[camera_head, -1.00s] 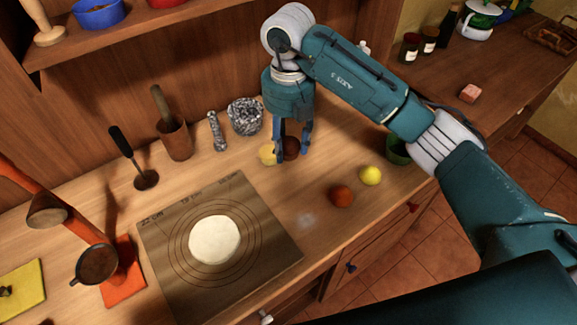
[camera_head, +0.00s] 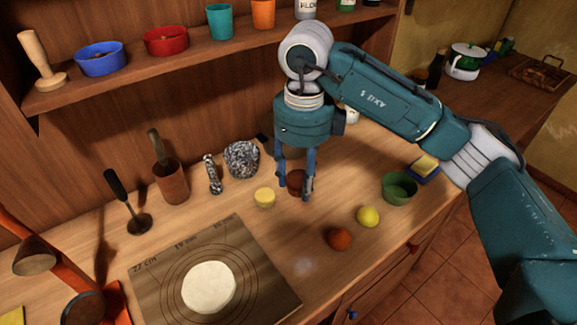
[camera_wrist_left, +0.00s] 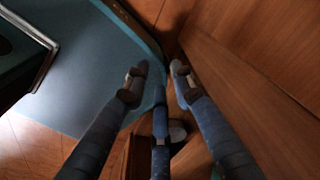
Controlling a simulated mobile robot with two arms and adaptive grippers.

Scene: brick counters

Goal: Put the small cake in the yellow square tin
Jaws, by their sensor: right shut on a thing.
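A small dark brown round cake (camera_head: 296,181) is between the fingers of my right gripper (camera_head: 296,190), which is shut on it and points down over the counter. A pale yellow round piece (camera_head: 265,197) stands on the counter just left of it. I cannot make out a yellow square tin for certain; a flat yellow corner (camera_head: 12,316) shows at the lower left edge, mostly cut off. My left gripper (camera_wrist_left: 158,72) shows in the left wrist view with its fingers apart and nothing between them.
A pastry mat (camera_head: 260,285) with dough lies in front. A shelf (camera_head: 200,55) runs above.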

